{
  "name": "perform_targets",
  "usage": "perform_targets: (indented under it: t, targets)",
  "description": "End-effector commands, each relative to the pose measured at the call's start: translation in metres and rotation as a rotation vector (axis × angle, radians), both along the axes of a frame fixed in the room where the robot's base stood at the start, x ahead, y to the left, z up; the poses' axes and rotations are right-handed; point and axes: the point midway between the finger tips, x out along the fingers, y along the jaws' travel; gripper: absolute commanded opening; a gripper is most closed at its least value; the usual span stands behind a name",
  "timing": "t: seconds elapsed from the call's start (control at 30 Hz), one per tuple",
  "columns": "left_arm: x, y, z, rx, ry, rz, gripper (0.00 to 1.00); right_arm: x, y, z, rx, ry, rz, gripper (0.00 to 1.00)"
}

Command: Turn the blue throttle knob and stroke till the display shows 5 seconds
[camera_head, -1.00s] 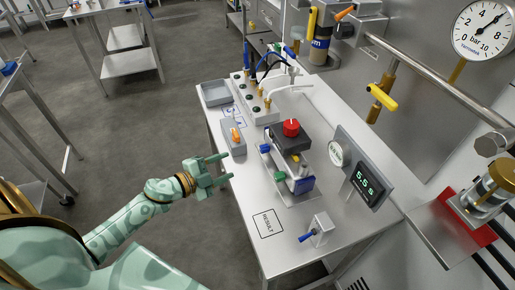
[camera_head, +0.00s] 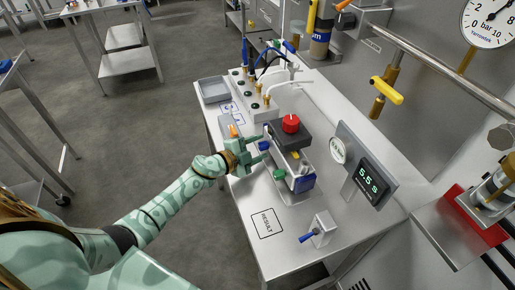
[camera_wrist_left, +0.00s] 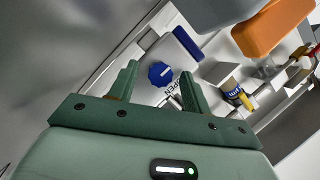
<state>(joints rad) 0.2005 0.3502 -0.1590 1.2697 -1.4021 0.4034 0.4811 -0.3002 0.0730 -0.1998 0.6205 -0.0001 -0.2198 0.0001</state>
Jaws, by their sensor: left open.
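The blue throttle knob (camera_head: 264,146) is on the left side of the valve unit (camera_head: 292,158). In the left wrist view the blue knob (camera_wrist_left: 160,74), with a white mark, shows beyond and between the fingertips, beside the lettering "OPEN". My left gripper (camera_head: 258,149) is open, its fingers pointing at the knob; contact cannot be told. It also shows in the left wrist view (camera_wrist_left: 159,70), with nothing visibly gripped. The display (camera_head: 368,182) on a grey panel reads 5.5 s. My right gripper is not in view.
A grey box with an orange part (camera_head: 233,131) is close left of the gripper.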

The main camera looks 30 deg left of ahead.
Motion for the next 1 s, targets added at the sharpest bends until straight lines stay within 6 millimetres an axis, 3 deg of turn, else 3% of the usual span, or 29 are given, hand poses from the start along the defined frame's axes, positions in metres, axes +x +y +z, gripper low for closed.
perform_targets:
  t: [0.03,0.17,0.2,0.37,0.63,0.97,1.0]
  targets:
    - [0.000,0.000,0.000,0.000,0.000,0.000,0.40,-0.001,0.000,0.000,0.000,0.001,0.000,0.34]
    - [0.000,0.000,0.000,0.000,0.000,0.000,0.04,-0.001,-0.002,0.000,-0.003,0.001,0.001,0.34]
    - [0.000,0.000,0.000,0.000,0.000,0.000,0.04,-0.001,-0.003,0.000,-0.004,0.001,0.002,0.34]
    - [-0.001,0.000,-0.003,0.024,-0.022,-0.001,0.04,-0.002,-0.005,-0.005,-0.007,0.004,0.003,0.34]
    - [-0.001,-0.001,-0.007,0.190,-0.171,-0.001,0.04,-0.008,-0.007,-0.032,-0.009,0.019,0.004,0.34]
    - [-0.001,-0.001,-0.003,0.212,-0.187,-0.001,0.04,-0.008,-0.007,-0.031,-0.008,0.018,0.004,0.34]
    - [-0.001,-0.001,-0.003,0.211,-0.187,-0.001,0.38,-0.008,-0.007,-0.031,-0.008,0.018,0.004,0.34]
